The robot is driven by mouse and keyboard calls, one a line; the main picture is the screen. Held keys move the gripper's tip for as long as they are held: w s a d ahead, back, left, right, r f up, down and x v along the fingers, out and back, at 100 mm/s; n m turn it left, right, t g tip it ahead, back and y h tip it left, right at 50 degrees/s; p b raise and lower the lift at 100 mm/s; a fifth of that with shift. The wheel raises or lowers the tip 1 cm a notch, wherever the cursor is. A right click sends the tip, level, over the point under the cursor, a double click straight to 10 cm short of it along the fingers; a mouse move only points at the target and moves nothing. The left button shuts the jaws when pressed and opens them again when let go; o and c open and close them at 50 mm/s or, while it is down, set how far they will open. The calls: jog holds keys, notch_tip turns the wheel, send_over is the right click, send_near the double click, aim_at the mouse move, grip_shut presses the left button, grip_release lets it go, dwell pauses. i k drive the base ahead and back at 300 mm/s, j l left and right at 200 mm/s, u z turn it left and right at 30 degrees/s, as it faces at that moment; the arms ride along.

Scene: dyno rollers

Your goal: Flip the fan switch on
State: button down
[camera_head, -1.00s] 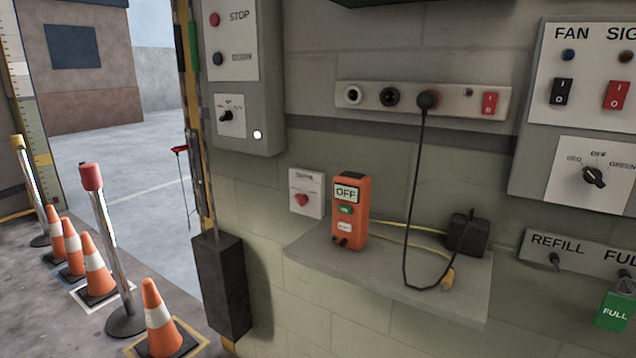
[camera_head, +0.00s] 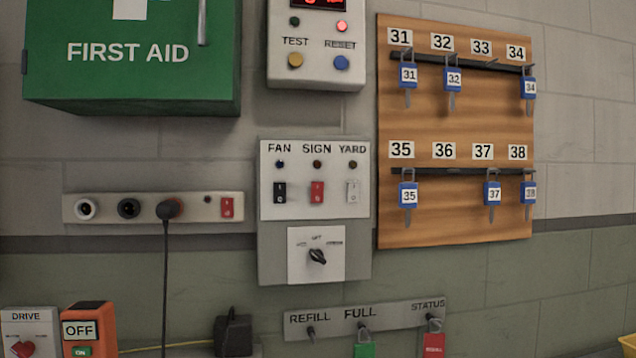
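The fan switch (camera_head: 280,193) is a small black rocker under the word FAN, at the left of a white panel (camera_head: 264,213) in the middle of the head view. It carries I and O marks; which way it is tipped is too small to tell. A small dark blue lamp (camera_head: 280,164) sits above it. A red rocker (camera_head: 317,192) under SIGN and a white rocker (camera_head: 353,192) under YARD stand to its right. My gripper is not in view.
A rotary knob (camera_head: 317,256) is below the rockers. A socket strip (camera_head: 150,208) with a plugged black cable (camera_head: 165,280) is to the left.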

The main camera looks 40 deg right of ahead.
aim_at(280, 188)
jog(key=i+j, duration=0.1)
jog(key=i, duration=0.6)
jog(key=z, duration=1.6)
